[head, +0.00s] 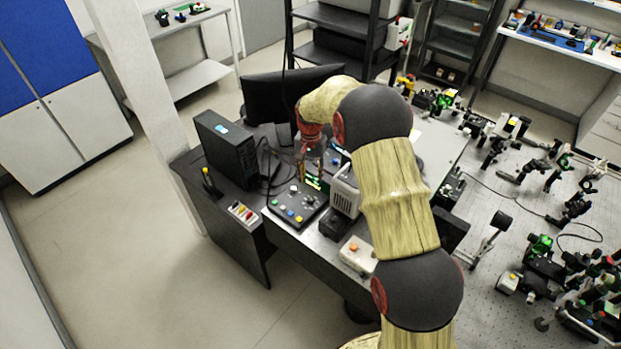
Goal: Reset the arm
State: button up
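My arm reaches from the bottom of the head view up over the desk (290,243). My gripper (311,168) points down above the desk, between the black computer tower and the white-grey instrument. Its fingers are small and dark here, and I cannot tell whether they are open or shut. A small green-lit item (313,183) shows just below the fingertips. I cannot tell whether the gripper touches it.
A black computer tower (226,148) and a monitor (262,97) stand close to my gripper. A control box with knobs (297,203) and a white-grey instrument (345,190) are nearby. An optical table (500,225) crowded with mounts lies right. Floor (110,240) at left is clear.

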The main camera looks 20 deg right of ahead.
dwell(0.4)
jog(key=s+r+n+t+b, duration=0.2)
jog(key=s+r+b, duration=0.2)
jog(key=s, duration=0.9)
jog(key=s+r+n+t+b, duration=0.1)
jog(key=s+r+b, duration=0.3)
jog(key=s, duration=1)
jog(key=s+r+n+t+b, duration=0.2)
jog(key=s+b, duration=0.5)
jog(key=s, duration=0.6)
notch_tip(320, 180, up, 2)
jog(key=shift+s+r+n+t, duration=0.3)
jog(key=shift+s+n, duration=0.1)
jog(key=shift+n, duration=0.4)
jog(key=shift+a, duration=0.1)
